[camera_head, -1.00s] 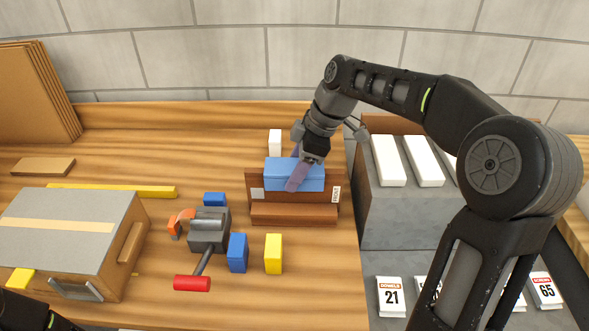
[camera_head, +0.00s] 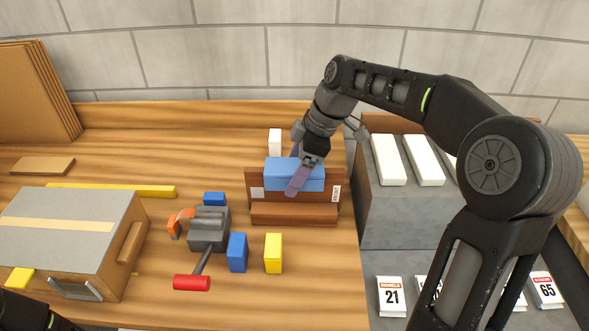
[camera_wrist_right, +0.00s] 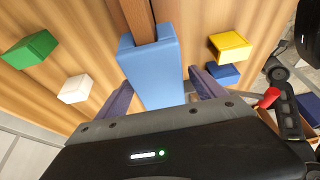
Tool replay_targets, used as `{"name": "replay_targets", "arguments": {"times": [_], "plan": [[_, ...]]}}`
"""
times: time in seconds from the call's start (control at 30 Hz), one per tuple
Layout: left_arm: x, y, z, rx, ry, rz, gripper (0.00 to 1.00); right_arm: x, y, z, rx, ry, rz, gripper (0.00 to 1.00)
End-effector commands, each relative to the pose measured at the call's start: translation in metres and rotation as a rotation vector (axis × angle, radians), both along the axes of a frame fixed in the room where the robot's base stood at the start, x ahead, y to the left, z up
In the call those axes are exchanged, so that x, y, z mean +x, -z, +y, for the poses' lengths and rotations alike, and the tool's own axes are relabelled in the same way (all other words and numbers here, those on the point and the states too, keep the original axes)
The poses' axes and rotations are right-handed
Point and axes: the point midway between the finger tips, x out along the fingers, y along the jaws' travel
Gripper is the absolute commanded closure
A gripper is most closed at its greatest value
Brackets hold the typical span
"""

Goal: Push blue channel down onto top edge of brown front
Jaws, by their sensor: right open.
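The blue channel (camera_head: 281,174) sits over the top edge of the brown front (camera_head: 262,199) in the head view. In the right wrist view the channel (camera_wrist_right: 153,80) has the brown strip (camera_wrist_right: 138,15) running into its notch; how deep it sits I cannot tell. My right gripper (camera_head: 297,160) is above the channel, open, one purple finger in front of it and one behind. In the right wrist view the gripper's fingers (camera_wrist_right: 160,92) are on either side of the channel, apparently with gaps. Only a dark bit of my left arm shows at the lower left.
A clamp with a red handle (camera_head: 192,283), blue blocks (camera_head: 237,253) and a yellow block (camera_head: 273,253) stand in front and left. A white block (camera_head: 275,142) is behind. A grey stand with white bars (camera_head: 388,160) is close on the right. A grey-topped box (camera_head: 60,229) is at left.

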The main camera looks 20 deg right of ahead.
Motion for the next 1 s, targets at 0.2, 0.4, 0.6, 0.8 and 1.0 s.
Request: {"name": "replay_targets", "arguments": {"times": [0.2, 0.4, 0.6, 0.8, 1.0], "plan": [[0.000, 0.001, 0.000, 0.000, 0.000, -0.001, 0.64, 0.000, -0.006, -0.002, 0.000, 0.001, -0.003, 0.21], [0.000, 0.004, 0.000, 0.000, 0.000, -0.001, 0.64, -0.005, -0.030, -0.012, -0.001, 0.002, -0.004, 0.21], [0.000, 0.005, 0.000, 0.000, 0.000, -0.001, 0.64, -0.010, -0.061, -0.023, -0.001, 0.002, -0.003, 0.21], [0.000, 0.005, 0.000, 0.000, 0.000, -0.001, 0.64, -0.013, -0.072, -0.027, 0.000, 0.000, 0.000, 0.21], [0.000, 0.005, 0.000, 0.000, 0.000, -0.001, 0.64, -0.013, -0.072, -0.027, 0.000, 0.000, 0.000, 0.21]]}}
